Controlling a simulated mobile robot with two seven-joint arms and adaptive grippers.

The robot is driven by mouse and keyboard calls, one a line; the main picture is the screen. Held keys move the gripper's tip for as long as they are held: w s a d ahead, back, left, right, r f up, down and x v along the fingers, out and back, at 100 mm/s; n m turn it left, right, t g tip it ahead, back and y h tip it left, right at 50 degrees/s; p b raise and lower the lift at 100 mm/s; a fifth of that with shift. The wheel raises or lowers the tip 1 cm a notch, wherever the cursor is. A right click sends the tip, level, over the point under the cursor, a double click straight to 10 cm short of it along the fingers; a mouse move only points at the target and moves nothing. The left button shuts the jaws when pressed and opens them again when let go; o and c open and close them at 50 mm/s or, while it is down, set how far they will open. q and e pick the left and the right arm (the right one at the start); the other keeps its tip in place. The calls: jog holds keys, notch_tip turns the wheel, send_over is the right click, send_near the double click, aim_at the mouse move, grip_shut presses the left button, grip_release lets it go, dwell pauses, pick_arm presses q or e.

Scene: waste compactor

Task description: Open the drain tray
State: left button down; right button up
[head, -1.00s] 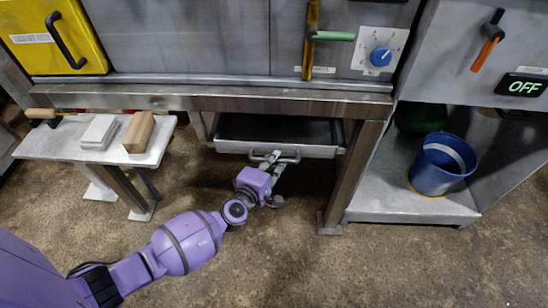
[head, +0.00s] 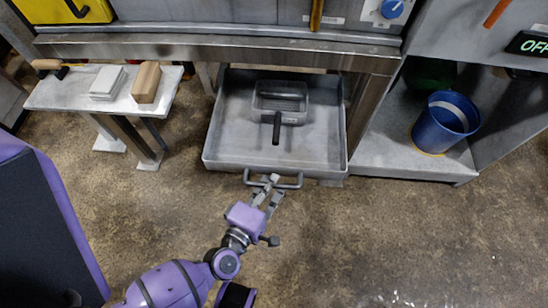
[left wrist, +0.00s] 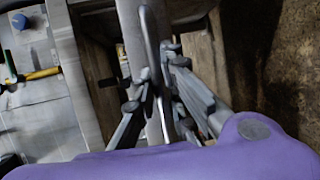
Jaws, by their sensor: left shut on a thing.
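The drain tray (head: 222,135) is a grey metal pan pulled out from under the compactor frame. Most of its floor shows. A small grey container with a black handle (head: 277,125) sits inside it towards the back. A bar handle (head: 291,186) runs along the tray's front. My left gripper (head: 270,183) is shut on this handle, near its middle. In the left wrist view the handle bar (left wrist: 151,50) runs between the two fingers (left wrist: 158,85). My right gripper is not in view.
A small side table (head: 60,97) with a white block (head: 107,82) and a tan block (head: 147,82) stands at left. A blue bucket (head: 437,130) is on a low shelf (head: 390,158) at right. The floor before the tray is clear.

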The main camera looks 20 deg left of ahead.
pick_arm(q)
jog(key=s+d, duration=0.2)
jog(key=s, duration=0.7)
jog(key=shift+d+b, duration=0.35)
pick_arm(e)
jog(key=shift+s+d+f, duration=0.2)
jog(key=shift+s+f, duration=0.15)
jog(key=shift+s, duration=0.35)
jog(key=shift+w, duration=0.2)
pick_arm(q)
jog(key=c, duration=1.8)
grip_release()
jog(key=shift+c, duration=0.2)
jog(key=shift+o, duration=0.4)
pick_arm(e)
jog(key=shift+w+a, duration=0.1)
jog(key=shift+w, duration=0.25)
